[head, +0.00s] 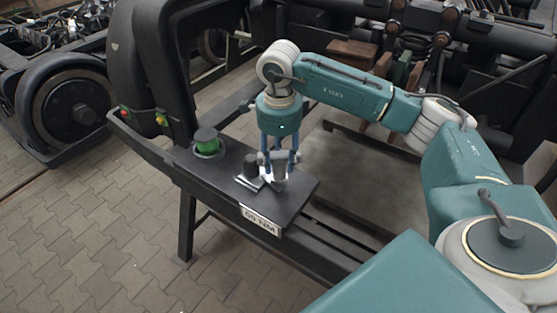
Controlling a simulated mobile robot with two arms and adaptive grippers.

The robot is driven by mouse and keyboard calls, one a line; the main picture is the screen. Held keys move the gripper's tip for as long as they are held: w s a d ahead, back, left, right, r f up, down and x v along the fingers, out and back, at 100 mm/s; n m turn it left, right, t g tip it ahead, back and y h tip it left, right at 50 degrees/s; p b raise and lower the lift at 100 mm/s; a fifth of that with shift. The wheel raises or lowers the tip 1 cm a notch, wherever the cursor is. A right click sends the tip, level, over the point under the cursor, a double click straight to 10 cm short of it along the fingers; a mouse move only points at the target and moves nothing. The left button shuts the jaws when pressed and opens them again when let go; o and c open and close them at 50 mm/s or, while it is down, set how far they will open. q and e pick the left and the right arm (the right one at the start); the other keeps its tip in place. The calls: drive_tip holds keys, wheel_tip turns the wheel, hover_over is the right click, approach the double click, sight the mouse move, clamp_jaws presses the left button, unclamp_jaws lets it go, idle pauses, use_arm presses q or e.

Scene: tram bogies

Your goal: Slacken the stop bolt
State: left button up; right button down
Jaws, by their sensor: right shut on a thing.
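My right gripper (278,162) reaches straight down over a dark bench plate (222,178). Its fingers are shut on a short grey metal piece (278,181) near the plate's right end. I cannot tell for sure whether this piece is the stop bolt, and the fingers partly hide it. A short black cylinder (250,163) stands upright just left of the fingers, beside a small light-coloured flat piece (247,183). A green collar with a dark cap (206,142) stands farther left on the plate. My left gripper is not in view.
A white label (260,219) sits on the plate's front edge. Red (123,111) and yellow-green (161,119) fittings are on the frame at left. A dark wheel (75,108) stands behind. Paved floor (80,235) is clear at front left. Bogie parts crowd the back right.

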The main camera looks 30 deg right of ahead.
drive_tip(key=n+b, duration=0.2)
drive_tip(key=n, duration=0.4)
drive_tip(key=shift+d, duration=0.15)
drive_tip(key=n+b, duration=0.1)
drive_tip(key=n, duration=0.4)
drive_tip(key=shift+d+b, duration=0.1)
drive_tip(key=shift+b, duration=0.2)
drive_tip(key=shift+r+n, duration=0.1)
drive_tip(key=shift+n, duration=0.2)
drive_tip(key=shift+r, duration=0.1)
drive_tip(key=shift+r+p, duration=2.1)
drive_tip(key=shift+r, duration=0.8)
drive_tip(key=s+a+f+n, duration=0.2)
drive_tip(key=s+a+n, duration=1)
drive_tip(key=s+a, duration=0.1)
drive_tip(key=shift+s+a+y, duration=0.25)
drive_tip(key=shift+s+y, duration=0.05)
drive_tip(key=shift+s, duration=0.4)
